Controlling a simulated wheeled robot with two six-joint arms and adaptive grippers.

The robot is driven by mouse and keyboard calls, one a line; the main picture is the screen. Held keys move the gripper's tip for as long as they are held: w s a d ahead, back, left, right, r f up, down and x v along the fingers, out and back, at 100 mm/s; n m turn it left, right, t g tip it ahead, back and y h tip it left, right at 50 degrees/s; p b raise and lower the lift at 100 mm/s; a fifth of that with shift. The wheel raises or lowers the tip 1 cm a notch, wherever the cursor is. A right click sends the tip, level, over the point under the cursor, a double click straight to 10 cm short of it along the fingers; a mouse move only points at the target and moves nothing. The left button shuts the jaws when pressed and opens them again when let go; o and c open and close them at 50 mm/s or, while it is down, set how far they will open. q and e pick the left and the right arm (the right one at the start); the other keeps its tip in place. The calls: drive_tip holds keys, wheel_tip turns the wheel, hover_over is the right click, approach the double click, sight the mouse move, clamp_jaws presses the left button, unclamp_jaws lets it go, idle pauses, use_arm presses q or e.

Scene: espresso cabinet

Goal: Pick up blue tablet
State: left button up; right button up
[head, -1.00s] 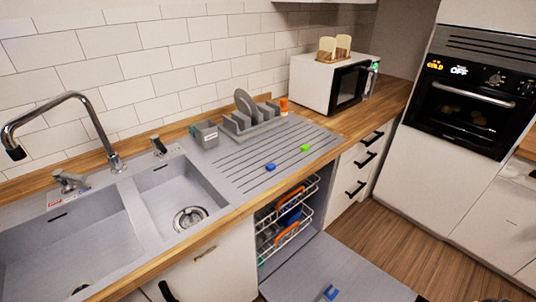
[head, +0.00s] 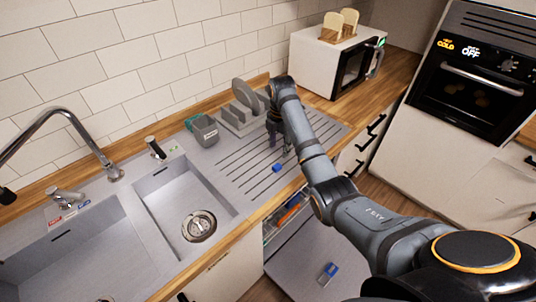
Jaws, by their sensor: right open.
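A small blue tablet (head: 277,168) lies on the ribbed drainboard right of the small sink basin. My right gripper (head: 281,148) points down just behind the tablet, apart from it and empty as far as I can see; its jaws are small in view and partly covered by my wrist. The green tablet of the earlier frame is hidden behind my right arm. My left gripper is out of view.
A grey dish rack (head: 243,117) with plates and a grey caddy (head: 203,130) stand behind the drainboard. A white microwave (head: 318,62) is on the counter at the back. The dishwasher door (head: 300,262) hangs open below, with a blue-marked compartment (head: 329,271).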

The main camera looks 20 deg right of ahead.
sight(277, 166)
drive_tip(key=shift+s+f+n+p, duration=0.35)
drive_tip(key=shift+f+p, duration=0.25)
drive_tip(key=shift+f, duration=0.15)
drive_tip(key=shift+w+f, duration=0.2)
drive_tip(key=shift+f, duration=0.35)
drive_tip(key=shift+w+f, duration=0.15)
drive_tip(key=shift+f, duration=0.35)
drive_tip(key=shift+s+a+f+p, duration=0.1)
drive_tip(key=shift+a+f+p, duration=0.05)
drive_tip(key=shift+f+p, duration=0.35)
drive_tip(key=shift+s+a+f+p, duration=0.1)
drive_tip(key=shift+f+p, duration=0.3)
drive_tip(key=shift+f, duration=0.1)
wheel_tip(277, 166, down, 3)
drive_tip(key=shift+f, duration=0.1)
drive_tip(key=c, duration=0.9)
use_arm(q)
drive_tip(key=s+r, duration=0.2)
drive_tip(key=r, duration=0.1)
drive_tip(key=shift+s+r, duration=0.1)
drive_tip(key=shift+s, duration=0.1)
use_arm(e)
drive_tip(key=shift+c, duration=0.2)
